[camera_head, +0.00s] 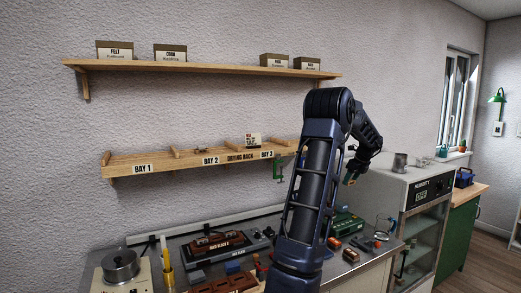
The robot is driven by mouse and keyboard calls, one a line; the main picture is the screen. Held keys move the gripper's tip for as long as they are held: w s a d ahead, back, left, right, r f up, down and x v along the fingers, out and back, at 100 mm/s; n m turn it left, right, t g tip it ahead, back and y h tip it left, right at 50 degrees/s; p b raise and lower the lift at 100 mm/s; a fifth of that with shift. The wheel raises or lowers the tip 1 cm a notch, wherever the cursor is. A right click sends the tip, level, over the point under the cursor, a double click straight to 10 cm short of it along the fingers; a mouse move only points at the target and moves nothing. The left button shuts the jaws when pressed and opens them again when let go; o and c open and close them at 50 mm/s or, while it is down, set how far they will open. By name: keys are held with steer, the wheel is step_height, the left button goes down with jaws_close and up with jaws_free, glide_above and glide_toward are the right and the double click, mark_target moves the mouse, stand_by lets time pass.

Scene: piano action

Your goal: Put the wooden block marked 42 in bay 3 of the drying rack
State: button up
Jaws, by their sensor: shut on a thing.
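The drying rack (130,168) is a wooden wall shelf with low dividers and labels for bays 1, 2 and 3. The bay 3 label (267,155) is at its right end, beside a green clamp (278,170) on the front edge. A small printed card (254,140) stands in or near bay 3; its text is too small to read. My gripper (349,181) hangs to the right of the rack, apart from it. It is shut on a small brownish thing, mostly hidden; no 42 is readable on it. I cannot pick out the block marked 42 elsewhere.
My arm covers the right end of the rack and part of the bench. An upper shelf (200,68) with several labelled boxes runs above. The bench (345,268) below holds a pot (121,266), tools and small parts. A glass-doored cabinet (425,235) stands at right.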

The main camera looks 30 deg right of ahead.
steer(key=w+a+r+n, duration=0.1)
steer(key=w+a+r, duration=0.3)
steer(key=a+r, duration=0.4)
steer(key=w+a+r+n+y, duration=0.1)
steer(key=w+a+r, duration=0.3)
steer(key=a+r, duration=0.35)
steer(key=w+a+r+n, duration=0.1)
steer(key=w+a+r, duration=0.3)
steer(key=a+r, duration=0.4)
steer(key=w+a, duration=0.1)
steer(key=w, duration=1.9)
steer(key=shift+g, duration=0.4)
steer(key=shift+s+f, duration=0.2)
steer(key=shift+f, duration=3.35)
steer(key=shift+w+f, duration=0.2)
steer(key=shift+f, duration=0.1)
steer(key=shift+f, duration=0.1)
steer(key=o, duration=0.9)
steer(key=shift+o, duration=0.2)
